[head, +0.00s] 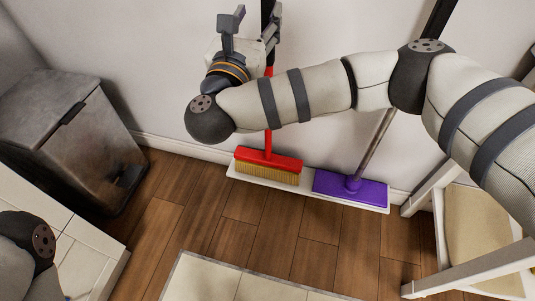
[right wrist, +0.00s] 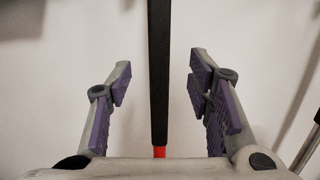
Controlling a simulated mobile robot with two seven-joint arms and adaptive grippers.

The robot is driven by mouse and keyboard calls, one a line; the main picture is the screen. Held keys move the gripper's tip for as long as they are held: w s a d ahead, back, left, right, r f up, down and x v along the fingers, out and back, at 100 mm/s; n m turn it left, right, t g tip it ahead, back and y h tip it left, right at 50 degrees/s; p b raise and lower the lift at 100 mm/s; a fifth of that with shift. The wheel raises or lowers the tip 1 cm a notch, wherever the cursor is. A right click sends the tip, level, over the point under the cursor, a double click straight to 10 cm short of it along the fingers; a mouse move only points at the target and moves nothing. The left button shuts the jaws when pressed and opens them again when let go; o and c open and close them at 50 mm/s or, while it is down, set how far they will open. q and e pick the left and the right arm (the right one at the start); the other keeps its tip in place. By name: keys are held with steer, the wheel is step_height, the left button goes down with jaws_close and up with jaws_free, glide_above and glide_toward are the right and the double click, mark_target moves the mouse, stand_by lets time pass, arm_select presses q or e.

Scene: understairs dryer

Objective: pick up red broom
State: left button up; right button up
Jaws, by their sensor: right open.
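The red broom (head: 268,161) stands upright against the wall, its red head and tan bristles on a white board on the floor. Its upper handle is black and lower handle red. My right gripper (head: 255,25) is at the upper handle, with my arm crossing in front of part of it. In the right wrist view the black handle (right wrist: 159,70) runs between the two open fingers of my right gripper (right wrist: 160,95), with gaps on both sides and no finger touching it. Part of my left arm shows at the lower left of the head view, but its gripper does not.
A purple broom (head: 351,187) leans on the wall to the right of the red one. A dark metal bin (head: 75,135) stands at the left. A wooden chair (head: 475,235) is at the lower right. A pale mat (head: 240,282) lies in front; wooden floor between is clear.

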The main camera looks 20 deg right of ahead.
steer(key=shift+w+d+f+b, duration=0.2)
steer(key=shift+w+d+b, duration=0.45)
steer(key=shift+w+b, duration=0.15)
steer(key=x, duration=0.6)
steer(key=shift+w, duration=0.4)
steer(key=shift+r, duration=0.2)
jaws_close()
